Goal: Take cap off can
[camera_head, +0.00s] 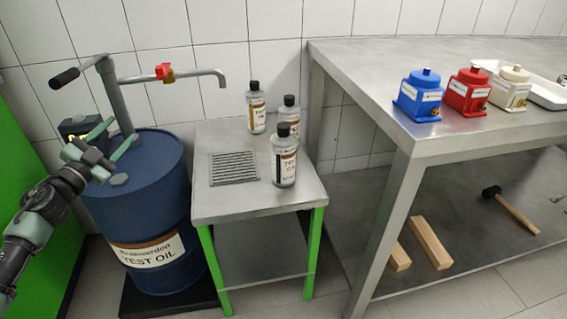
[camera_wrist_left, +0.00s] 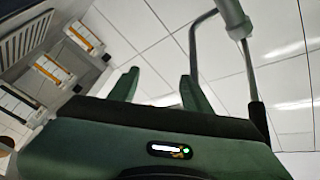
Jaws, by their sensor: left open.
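Three grey bottles with black caps and test-oil labels stand upright on the small metal table: a back-left bottle (camera_head: 256,110), a middle bottle (camera_head: 290,118) and a front bottle (camera_head: 284,163). Each has its black cap on, such as the front cap (camera_head: 283,130). The bottles show sideways at the left of the left wrist view (camera_wrist_left: 52,68). My left gripper (camera_head: 117,137) is open and empty above the blue oil drum (camera_head: 140,185), left of and apart from the bottles. Its two fingers show in the left wrist view (camera_wrist_left: 157,82). My right gripper is out of view.
A grate (camera_head: 234,169) lies on the small table (camera_head: 235,208). Blue (camera_head: 419,97), red (camera_head: 467,93) and white (camera_head: 510,89) units stand on the bench.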

